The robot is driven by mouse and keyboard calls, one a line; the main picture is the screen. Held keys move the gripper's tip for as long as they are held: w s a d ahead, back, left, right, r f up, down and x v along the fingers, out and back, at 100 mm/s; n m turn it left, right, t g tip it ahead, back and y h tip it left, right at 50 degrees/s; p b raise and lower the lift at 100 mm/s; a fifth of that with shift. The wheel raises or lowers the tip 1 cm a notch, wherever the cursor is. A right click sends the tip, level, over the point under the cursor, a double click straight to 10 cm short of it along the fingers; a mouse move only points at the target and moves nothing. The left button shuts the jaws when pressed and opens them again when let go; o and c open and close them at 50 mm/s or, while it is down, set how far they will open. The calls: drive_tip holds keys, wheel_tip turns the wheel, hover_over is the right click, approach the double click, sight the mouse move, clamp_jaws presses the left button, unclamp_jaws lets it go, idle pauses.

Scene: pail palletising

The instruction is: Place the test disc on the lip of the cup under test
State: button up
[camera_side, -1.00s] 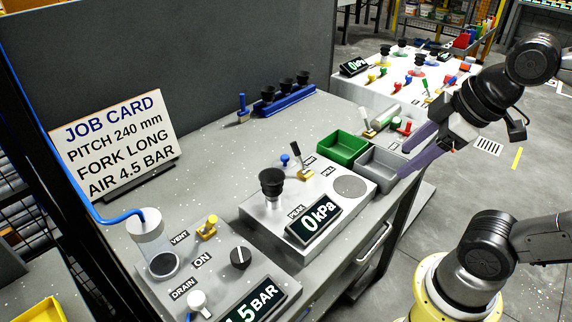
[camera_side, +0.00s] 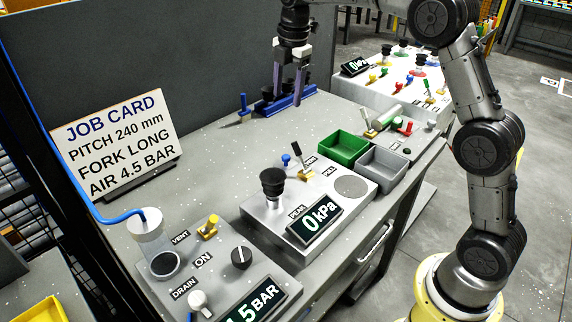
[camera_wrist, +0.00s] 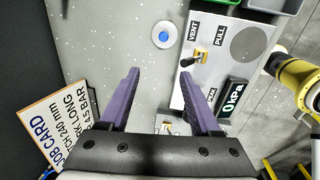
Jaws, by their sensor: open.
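A small pale disc with a blue knob, apparently the test disc, lies on the bench in the wrist view (camera_wrist: 162,36). In the side view only its blue knob (camera_side: 286,160) shows clearly, behind the test unit. The cup under test, a black bellows cup (camera_side: 272,182), stands upright with its lip up on the light grey test unit (camera_side: 331,205). In the wrist view the cup is not clear behind my gripper. My gripper (camera_side: 288,95) points down, open and empty, above the bench, well apart from disc and cup. Its purple fingers (camera_wrist: 157,72) show in the wrist view.
A blue rack (camera_side: 290,103) with black cups is behind my gripper in the side view. The test unit carries a lever (camera_side: 298,155), a 0 kPa display (camera_side: 316,219) and a round grey pad (camera_side: 350,187). Green (camera_side: 343,146) and grey (camera_side: 381,166) bins stand beyond it.

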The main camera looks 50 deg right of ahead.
wheel_tip(320, 180, down, 6)
drive_tip(key=w+d+g, duration=0.1)
drive_tip(key=w, duration=0.1)
hover_over(286, 156)
wheel_tip(286, 156, down, 9)
drive_tip(key=shift+f, duration=3.4)
clamp_jaws()
